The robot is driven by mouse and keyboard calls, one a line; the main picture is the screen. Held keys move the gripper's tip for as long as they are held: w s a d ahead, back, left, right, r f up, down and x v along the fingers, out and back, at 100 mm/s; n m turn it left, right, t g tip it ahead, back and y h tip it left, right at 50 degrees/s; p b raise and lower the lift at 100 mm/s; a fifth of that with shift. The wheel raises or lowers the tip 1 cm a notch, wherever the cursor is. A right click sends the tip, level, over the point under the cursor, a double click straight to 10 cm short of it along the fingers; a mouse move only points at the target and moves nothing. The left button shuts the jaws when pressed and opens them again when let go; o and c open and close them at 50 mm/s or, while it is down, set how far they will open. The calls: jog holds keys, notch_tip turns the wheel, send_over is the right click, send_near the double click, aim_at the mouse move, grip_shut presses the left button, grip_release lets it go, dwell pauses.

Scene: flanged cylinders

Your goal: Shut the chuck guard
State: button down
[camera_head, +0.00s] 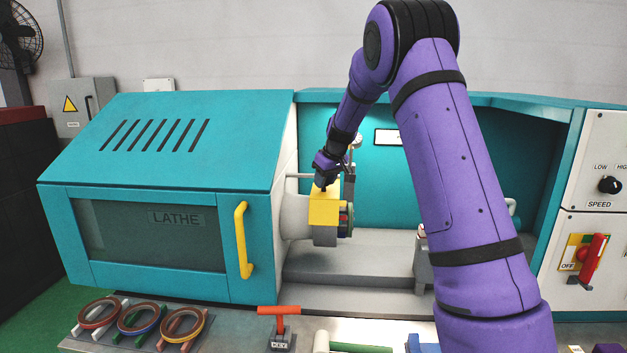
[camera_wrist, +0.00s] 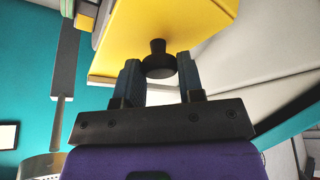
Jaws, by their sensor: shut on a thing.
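The yellow chuck guard (camera_head: 324,206) sits at the lathe's chuck (camera_head: 325,236), to the right of the pale spindle housing. It covers the upper part of the chuck, whose lower part shows grey beneath it. In the wrist view the guard (camera_wrist: 205,22) fills the top middle, with a black knob (camera_wrist: 158,52) standing out from it. My gripper (camera_head: 322,184) comes down onto the guard from above. In the wrist view my gripper (camera_wrist: 159,76) is shut on the knob, one finger on each side. In the head view my gripper hides the knob.
The lathe's teal cover (camera_head: 165,140) with a yellow handle (camera_head: 242,240) stands left of the chuck. Grey bed ways (camera_head: 350,262) lie below. A red switch lever (camera_head: 594,256) is at right.

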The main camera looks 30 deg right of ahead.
jog(key=c, duration=0.8)
grip_release()
jog(key=shift+o, duration=0.2)
jog(key=v, duration=1)
jog(key=shift+r, duration=0.4)
jog(key=shift+s, duration=0.2)
jog(key=s+a+r, duration=0.3)
jog(key=s+a, duration=0.1)
jog(key=s, duration=0.3)
jog(key=s+a+r+m, duration=0.15)
jog(key=s+a, duration=0.25)
jog(key=s, duration=0.4)
jog(key=s+a+r, duration=0.3)
jog(key=s+a, duration=0.1)
jog(key=s, duration=0.3)
jog(key=s+a+f, duration=0.2)
jog(key=s, duration=0.8)
jog(key=s+a+f, duration=0.3)
jog(key=s, duration=0.8)
jog(key=shift+a+f+m+t+h, duration=0.25)
jog(key=shift+a+m+t+h, duration=0.1)
jog(key=shift+t+h, duration=0.05)
